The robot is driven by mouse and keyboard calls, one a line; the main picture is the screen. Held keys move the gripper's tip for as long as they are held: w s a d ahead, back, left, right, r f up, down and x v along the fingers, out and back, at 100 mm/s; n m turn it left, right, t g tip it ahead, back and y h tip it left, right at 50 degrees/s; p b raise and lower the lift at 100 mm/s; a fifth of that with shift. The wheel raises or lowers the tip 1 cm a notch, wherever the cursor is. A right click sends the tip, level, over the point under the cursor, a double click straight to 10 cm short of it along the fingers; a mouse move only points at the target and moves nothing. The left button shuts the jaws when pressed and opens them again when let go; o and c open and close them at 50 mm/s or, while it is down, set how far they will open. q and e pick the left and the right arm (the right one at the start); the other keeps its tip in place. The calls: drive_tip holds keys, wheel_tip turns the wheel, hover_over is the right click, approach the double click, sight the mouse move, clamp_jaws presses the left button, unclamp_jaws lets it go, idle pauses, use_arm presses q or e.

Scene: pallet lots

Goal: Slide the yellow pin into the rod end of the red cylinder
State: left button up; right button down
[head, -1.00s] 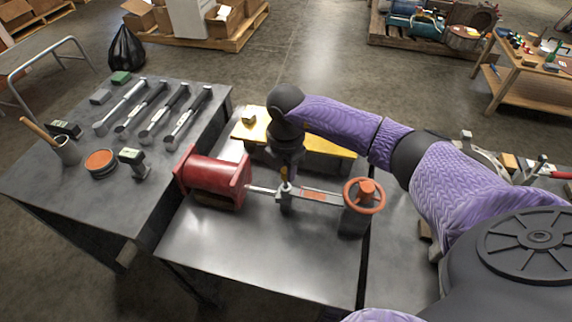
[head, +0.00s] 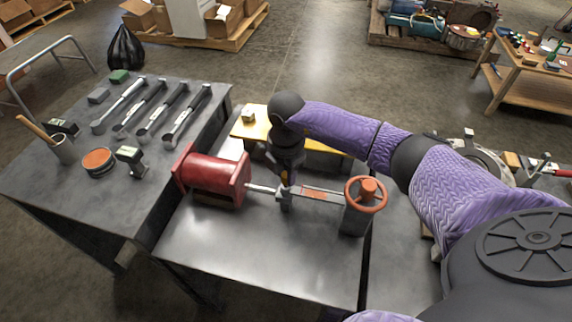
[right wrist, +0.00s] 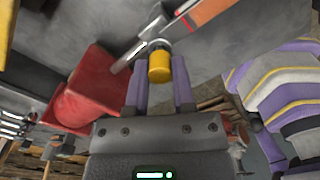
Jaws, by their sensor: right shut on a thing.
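The red cylinder (head: 215,178) lies on its side on the grey bench, with its silver rod (head: 262,190) pointing right. The rod end (head: 285,198) sits against a bar with an orange strip. My right gripper (head: 286,177) points down just above the rod end. It is shut on the yellow pin (right wrist: 159,68), which stands between its two fingers in the right wrist view. The pin's far end appears at the rod end (right wrist: 156,46). I cannot tell how deep it is in the hole. My left gripper is not in view.
An orange handwheel (head: 367,194) on a dark block stands right of the rod end. A yellow plate (head: 322,145) lies behind my gripper. A left table (head: 60,190) holds wrenches and small tools. The front of the bench is clear.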

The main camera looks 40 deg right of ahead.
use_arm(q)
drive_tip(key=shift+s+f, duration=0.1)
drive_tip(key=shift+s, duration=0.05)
use_arm(e)
drive_tip(key=shift+f, duration=0.2)
drive_tip(key=shift+f, duration=0.3)
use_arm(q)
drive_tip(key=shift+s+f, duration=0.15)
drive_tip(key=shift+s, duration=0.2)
use_arm(e)
drive_tip(key=shift+f, duration=0.1)
use_arm(q)
drive_tip(key=shift+b, duration=0.3)
use_arm(e)
drive_tip(key=shift+f, duration=0.1)
drive_tip(key=shift+c, duration=2)
unclamp_jaws()
wheel_tip(320, 180, up, 9)
drive_tip(key=p, duration=0.4)
drive_tip(key=shift+r+p, duration=0.3)
drive_tip(key=shift+r, duration=0.2)
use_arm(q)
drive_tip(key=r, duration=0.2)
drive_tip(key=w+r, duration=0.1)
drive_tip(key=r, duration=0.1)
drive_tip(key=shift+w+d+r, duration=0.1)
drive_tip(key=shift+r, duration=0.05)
